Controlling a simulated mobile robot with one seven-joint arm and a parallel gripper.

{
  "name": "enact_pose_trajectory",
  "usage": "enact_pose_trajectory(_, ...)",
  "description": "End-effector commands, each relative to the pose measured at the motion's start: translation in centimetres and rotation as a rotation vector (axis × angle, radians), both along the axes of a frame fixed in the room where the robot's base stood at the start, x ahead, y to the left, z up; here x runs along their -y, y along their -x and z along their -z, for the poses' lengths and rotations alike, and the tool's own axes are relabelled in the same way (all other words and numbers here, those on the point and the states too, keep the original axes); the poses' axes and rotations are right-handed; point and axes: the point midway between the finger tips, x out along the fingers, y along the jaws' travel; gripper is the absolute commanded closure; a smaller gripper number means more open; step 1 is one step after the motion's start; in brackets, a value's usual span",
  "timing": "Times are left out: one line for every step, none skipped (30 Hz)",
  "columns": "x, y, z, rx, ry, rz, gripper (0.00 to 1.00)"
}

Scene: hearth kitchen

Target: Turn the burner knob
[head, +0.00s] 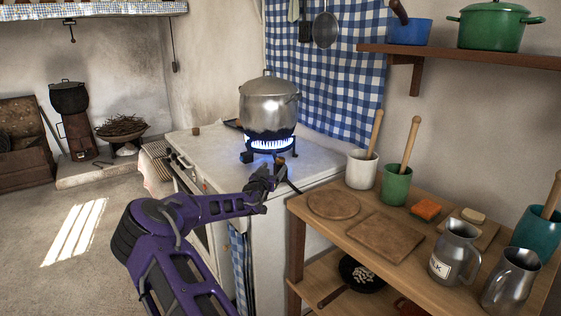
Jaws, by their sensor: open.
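A black burner (270,145) stands on the white stove top, with a ring of blue flame lit on it. A large lidded metal pot (269,104) sits upright on the burner. My gripper (280,168) is open, just in front of the burner's near side and low over the stove top. A small brownish piece shows at its fingers; I cannot tell whether they touch it. The burner knob cannot be made out clearly; my gripper covers part of the burner's front.
The white stove top (325,163) is mostly clear around the burner. A wooden table (325,232) at right holds utensil pots, boards and metal jugs. A blue checked curtain (335,75) hangs behind the pot. A shelf (460,52) with a green pot is above right.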

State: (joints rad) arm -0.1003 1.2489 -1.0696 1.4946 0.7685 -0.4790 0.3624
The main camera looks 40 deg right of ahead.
Motion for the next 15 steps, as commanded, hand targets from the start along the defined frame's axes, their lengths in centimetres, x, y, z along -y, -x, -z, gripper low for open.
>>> enact_pose_trajectory(0.9,-0.4,0.1,0.000,0.002,0.001,0.27)
enact_pose_trajectory(1.3,-0.7,0.1,0.000,0.002,0.000,0.27)
enact_pose_trajectory(2.0,-1.1,0.0,-0.001,0.003,0.000,0.27)
enact_pose_trajectory(2.4,-1.3,0.1,-0.001,0.002,0.000,0.27)
enact_pose_trajectory(2.8,-1.6,0.1,-0.001,0.002,-0.001,0.27)
enact_pose_trajectory(3.3,-1.9,0.1,0.001,0.002,0.001,0.27)
enact_pose_trajectory(3.7,-2.1,0.1,0.000,0.001,0.000,0.27)
enact_pose_trajectory(4.1,-2.3,0.1,-0.001,0.003,0.000,0.27)
enact_pose_trajectory(4.6,-2.6,0.1,0.000,0.001,0.001,0.27)
enact_pose_trajectory(4.9,-2.9,0.1,-0.001,0.002,-0.001,0.27)
enact_pose_trajectory(5.3,-3.0,0.2,-0.003,0.002,-0.001,0.27)
enact_pose_trajectory(5.7,-3.2,0.1,-0.001,0.003,0.001,0.27)
enact_pose_trajectory(5.9,-3.4,0.0,0.001,0.003,0.001,0.27)
enact_pose_trajectory(6.2,-3.5,0.0,0.000,0.004,0.001,0.27)
enact_pose_trajectory(6.5,-3.7,0.1,0.001,0.002,0.002,0.27)
